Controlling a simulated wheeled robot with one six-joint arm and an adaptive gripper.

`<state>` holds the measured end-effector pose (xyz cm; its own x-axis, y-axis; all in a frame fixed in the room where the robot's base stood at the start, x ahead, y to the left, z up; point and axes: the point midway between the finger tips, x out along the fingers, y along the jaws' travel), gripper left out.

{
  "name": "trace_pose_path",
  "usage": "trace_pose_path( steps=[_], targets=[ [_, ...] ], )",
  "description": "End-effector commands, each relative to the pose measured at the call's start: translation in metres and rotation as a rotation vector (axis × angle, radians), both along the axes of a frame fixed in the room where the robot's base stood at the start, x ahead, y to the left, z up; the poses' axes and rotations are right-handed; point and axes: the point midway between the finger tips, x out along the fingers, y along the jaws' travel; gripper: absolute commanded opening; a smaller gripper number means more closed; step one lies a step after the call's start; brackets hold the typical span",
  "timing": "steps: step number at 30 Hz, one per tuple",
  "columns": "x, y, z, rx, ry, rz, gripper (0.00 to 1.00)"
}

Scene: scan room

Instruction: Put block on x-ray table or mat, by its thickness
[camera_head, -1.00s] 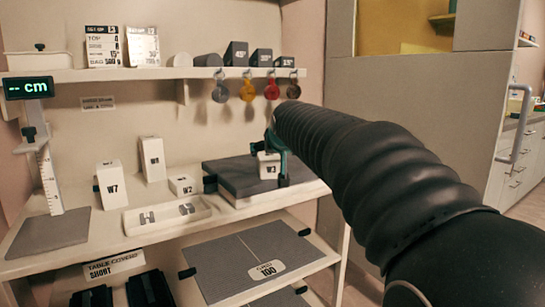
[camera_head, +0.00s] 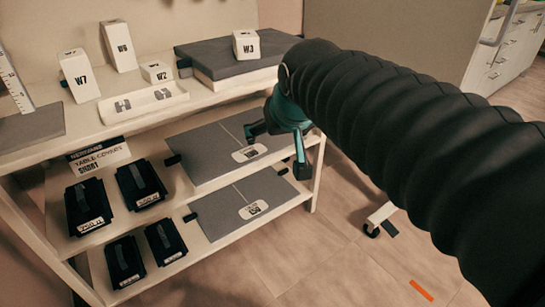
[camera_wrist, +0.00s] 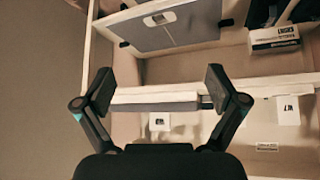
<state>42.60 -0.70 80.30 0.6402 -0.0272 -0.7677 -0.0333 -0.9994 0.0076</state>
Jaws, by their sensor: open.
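The white block W3 (camera_head: 246,45) stands upright on a thick grey-topped slab (camera_head: 205,52) at the right end of the worktop. Other white blocks W7 (camera_head: 79,76), W6 (camera_head: 119,46) and W2 (camera_head: 156,72) stand to its left. My gripper (camera_head: 278,150) is open and empty, lower than the worktop, by the right end of the shelf below. In the wrist view, my gripper (camera_wrist: 159,85) has its fingers wide apart with nothing held between them. I cannot tell from the pictures which surface is the x-ray table or the mat.
A white tray (camera_head: 170,103) with grey shapes lies before the blocks. Flat grey panels (camera_head: 205,150) and (camera_head: 225,208) lie on the lower shelves. A wheeled foot (camera_head: 378,218) stands on the floor at right.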

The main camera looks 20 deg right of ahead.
Motion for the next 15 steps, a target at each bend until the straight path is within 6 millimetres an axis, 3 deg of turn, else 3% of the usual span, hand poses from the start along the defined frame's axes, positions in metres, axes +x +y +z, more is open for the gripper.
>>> trace_pose_path(
  steps=[1,6,10,15],
  targets=[
    [-0.029,0.002,-0.019,0.002,0.035,0.005,0.95],
    [-0.096,0.006,-0.074,0.008,0.143,0.023,0.95],
    [-0.123,0.007,-0.099,0.010,0.189,0.030,0.95],
    [-0.132,0.008,-0.107,0.011,0.206,0.033,0.95]
  ],
)
